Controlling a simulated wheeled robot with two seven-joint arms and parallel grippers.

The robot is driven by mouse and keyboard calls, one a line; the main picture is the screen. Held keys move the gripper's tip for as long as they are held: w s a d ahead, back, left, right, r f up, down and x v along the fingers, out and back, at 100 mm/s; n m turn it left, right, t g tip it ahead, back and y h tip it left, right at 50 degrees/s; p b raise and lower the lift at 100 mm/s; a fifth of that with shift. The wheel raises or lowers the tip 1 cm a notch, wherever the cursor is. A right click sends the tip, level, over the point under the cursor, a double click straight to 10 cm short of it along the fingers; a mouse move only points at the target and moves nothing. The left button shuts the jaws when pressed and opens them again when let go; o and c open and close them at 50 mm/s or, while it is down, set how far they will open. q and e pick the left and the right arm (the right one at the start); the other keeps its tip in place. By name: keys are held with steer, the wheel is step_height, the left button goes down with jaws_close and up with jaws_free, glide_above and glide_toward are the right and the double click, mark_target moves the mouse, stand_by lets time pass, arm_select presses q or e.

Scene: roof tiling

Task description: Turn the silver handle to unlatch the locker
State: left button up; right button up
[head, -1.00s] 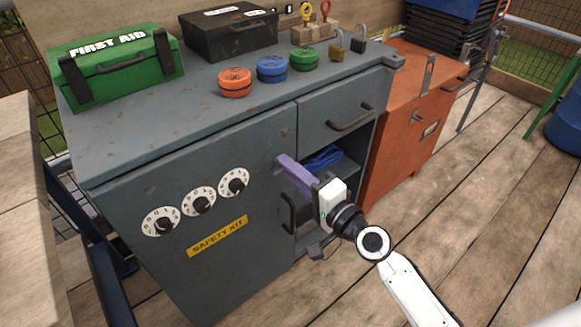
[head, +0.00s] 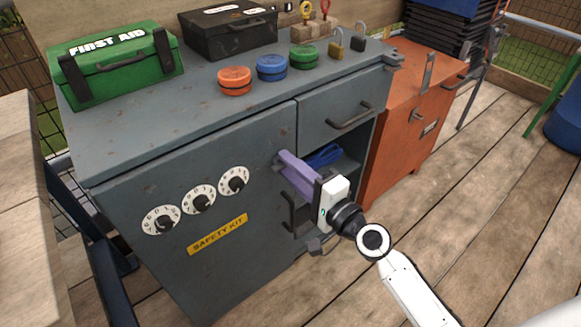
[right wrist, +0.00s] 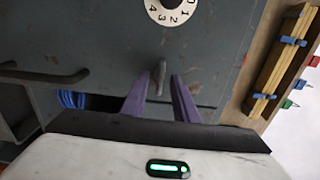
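The grey locker door (head: 215,240) carries a yellow SAFETY KIT label (head: 217,235) and a row of three white dials (head: 199,200). A small silver handle (right wrist: 159,72) sticks out of the grey door in the right wrist view, below a dial in that picture. My right gripper (head: 283,158) has purple fingers pointing at the upper right part of the door. In the right wrist view its fingers are apart, one on each side of the handle, with gaps showing. The head view mostly hides the handle behind the fingers. My left gripper is not in view.
An open compartment with a blue coil (head: 324,156) lies right of the door, below a drawer with a dark handle (head: 350,118). A dark vertical door pull (head: 289,211) is near the gripper. An orange cabinet (head: 405,140) stands to the right. Wooden floor (head: 480,220) is clear in front.

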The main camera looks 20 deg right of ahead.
arm_select(q)
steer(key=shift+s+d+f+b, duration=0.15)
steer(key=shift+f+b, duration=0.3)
steer(key=shift+b, duration=0.6)
arm_select(e)
steer(key=v, duration=1)
steer(key=shift+s, duration=0.15)
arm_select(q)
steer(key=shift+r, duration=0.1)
